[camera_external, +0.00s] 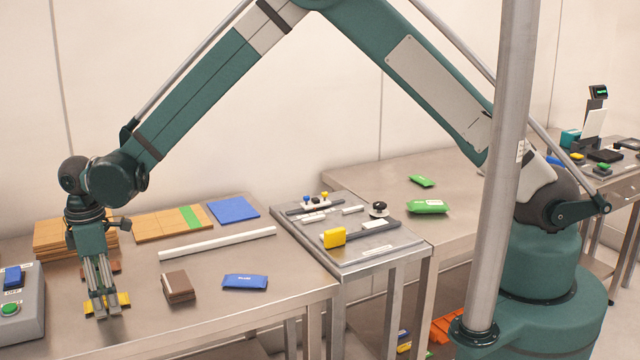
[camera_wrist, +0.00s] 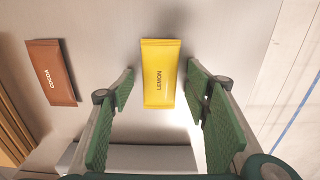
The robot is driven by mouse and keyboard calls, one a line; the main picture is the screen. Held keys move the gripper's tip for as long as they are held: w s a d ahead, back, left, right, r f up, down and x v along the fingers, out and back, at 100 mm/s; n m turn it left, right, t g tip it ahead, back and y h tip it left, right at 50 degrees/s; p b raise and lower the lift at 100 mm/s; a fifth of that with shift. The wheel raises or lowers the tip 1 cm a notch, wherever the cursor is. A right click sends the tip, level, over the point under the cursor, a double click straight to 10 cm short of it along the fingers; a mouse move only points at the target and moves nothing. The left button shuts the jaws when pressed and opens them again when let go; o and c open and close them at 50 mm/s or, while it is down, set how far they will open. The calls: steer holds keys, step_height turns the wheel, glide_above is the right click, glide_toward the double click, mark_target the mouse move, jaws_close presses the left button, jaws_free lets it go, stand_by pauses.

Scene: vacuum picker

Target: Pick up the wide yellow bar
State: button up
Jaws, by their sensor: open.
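The wide yellow bar (camera_wrist: 160,73), marked LEMON, lies flat on the steel table. In the wrist view it lies between and slightly beyond my open fingers, with no visible contact. In the external view the yellow bar (camera_external: 121,300) shows at the fingertips, partly hidden behind them. My gripper (camera_external: 105,308) points down at the left end of the table. In the wrist view my gripper (camera_wrist: 160,92) is open and empty, with a green pad on each side of the bar.
A brown COCOA bar (camera_wrist: 51,73) lies left of the yellow bar in the wrist view. A grey control box (camera_external: 22,300) stands left of my gripper in the external view. A brown block (camera_external: 178,288) and a blue packet (camera_external: 245,282) lie to the right. A white rod (camera_external: 218,243) lies behind them.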

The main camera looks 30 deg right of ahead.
steer(key=shift+c, duration=0.5)
steer(key=c, duration=0.9)
steer(key=shift+r, duration=0.1)
steer(key=shift+r+p, duration=0.4)
steer(key=shift+r, duration=4.5)
